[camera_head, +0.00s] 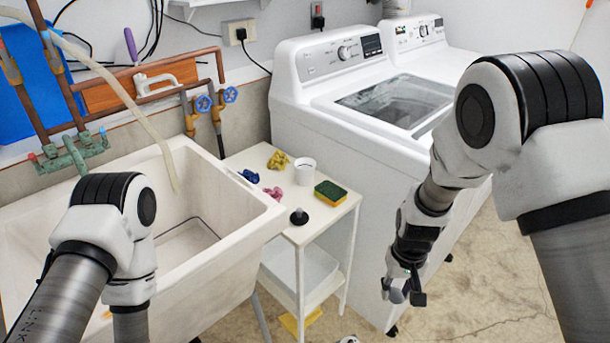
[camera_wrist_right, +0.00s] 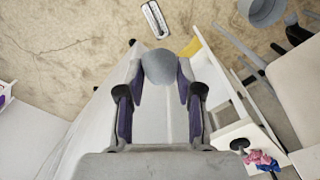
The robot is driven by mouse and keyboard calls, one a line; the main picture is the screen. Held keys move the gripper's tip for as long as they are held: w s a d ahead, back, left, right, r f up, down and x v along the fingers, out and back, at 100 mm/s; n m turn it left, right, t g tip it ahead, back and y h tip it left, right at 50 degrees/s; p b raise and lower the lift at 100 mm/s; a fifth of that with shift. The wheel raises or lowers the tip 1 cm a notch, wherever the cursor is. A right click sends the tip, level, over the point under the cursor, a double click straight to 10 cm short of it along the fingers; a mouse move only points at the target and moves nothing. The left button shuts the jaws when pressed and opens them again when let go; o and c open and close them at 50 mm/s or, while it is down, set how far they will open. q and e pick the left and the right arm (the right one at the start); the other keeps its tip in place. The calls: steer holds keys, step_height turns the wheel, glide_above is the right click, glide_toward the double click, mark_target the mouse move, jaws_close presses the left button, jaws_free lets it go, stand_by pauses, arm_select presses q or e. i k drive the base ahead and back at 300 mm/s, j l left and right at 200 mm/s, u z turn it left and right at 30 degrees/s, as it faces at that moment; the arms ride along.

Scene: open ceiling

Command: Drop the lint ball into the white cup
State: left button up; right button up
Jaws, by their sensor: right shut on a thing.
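The white cup (camera_head: 305,175) stands upright on a small white table, between a yellow crumpled thing and a sponge. My right gripper (camera_head: 405,292) hangs low in front of the washer, to the right of the table and apart from the cup. It is shut on the grey, round lint ball, which shows between the two fingers in the right wrist view (camera_wrist_right: 160,66). The cup is not seen in the right wrist view. My left arm shows over the sink at the left, but its gripper is out of view.
The white table (camera_head: 317,218) also holds a green and yellow sponge (camera_head: 330,192), a black knob-like thing (camera_head: 299,216), and yellow (camera_head: 278,160), pink (camera_head: 273,193) and blue (camera_head: 249,175) crumpled things. The sink (camera_head: 262,222) is left; the washer (camera_head: 345,140) stands behind right. Floor at right is clear.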

mark_target(304, 180)
steer(key=i+l+u, duration=0.15)
steer(key=l, duration=0.25)
steer(key=i+l+u, duration=0.15)
steer(key=l, duration=0.25)
steer(key=l+u, duration=0.2)
steer(key=l, duration=0.25)
steer(key=i, duration=0.05)
